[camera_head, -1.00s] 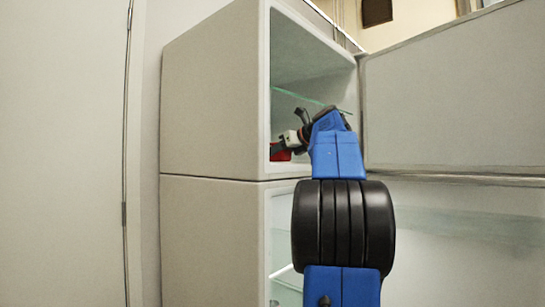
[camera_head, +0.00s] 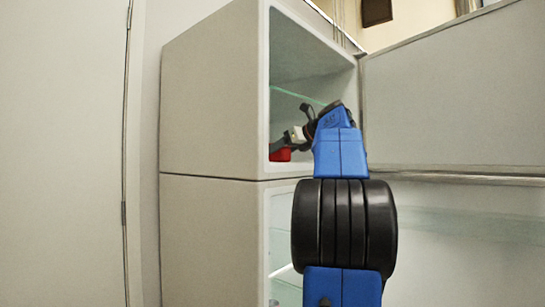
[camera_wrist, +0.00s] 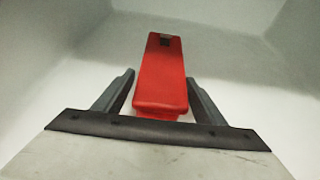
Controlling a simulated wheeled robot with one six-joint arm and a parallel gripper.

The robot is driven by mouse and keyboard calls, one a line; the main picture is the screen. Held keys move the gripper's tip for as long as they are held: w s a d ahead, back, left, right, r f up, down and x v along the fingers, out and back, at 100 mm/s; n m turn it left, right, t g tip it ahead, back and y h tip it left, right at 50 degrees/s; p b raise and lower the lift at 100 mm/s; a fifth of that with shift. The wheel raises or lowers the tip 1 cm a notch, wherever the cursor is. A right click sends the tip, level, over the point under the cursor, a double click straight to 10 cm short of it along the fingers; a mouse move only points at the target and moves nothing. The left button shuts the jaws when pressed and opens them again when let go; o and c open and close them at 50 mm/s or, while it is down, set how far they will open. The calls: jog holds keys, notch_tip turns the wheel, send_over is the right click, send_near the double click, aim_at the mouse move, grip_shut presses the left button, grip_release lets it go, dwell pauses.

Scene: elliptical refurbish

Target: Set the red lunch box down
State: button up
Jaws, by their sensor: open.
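The red lunch box (camera_wrist: 162,85) lies on the white floor of the fridge's upper compartment in the wrist view. In the head view a small part of the red lunch box (camera_head: 280,155) shows low at the compartment's opening. My gripper (camera_wrist: 160,85) is open, with one dark finger on each side of the box's near end. Small gaps show between the fingers and the box. In the head view my gripper (camera_head: 292,137) is partly hidden by the compartment wall and my wrist.
The fridge (camera_head: 215,95) has its upper door (camera_head: 450,90) swung open to the right. A glass shelf (camera_head: 300,97) crosses the upper compartment above my gripper. The lower compartment (camera_head: 283,240) is also open, with glass shelves. Compartment walls stand close around the box.

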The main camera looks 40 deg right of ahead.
jog(key=v, duration=0.9)
jog(key=shift+s+r, duration=0.1)
jog(key=shift+s, duration=0.25)
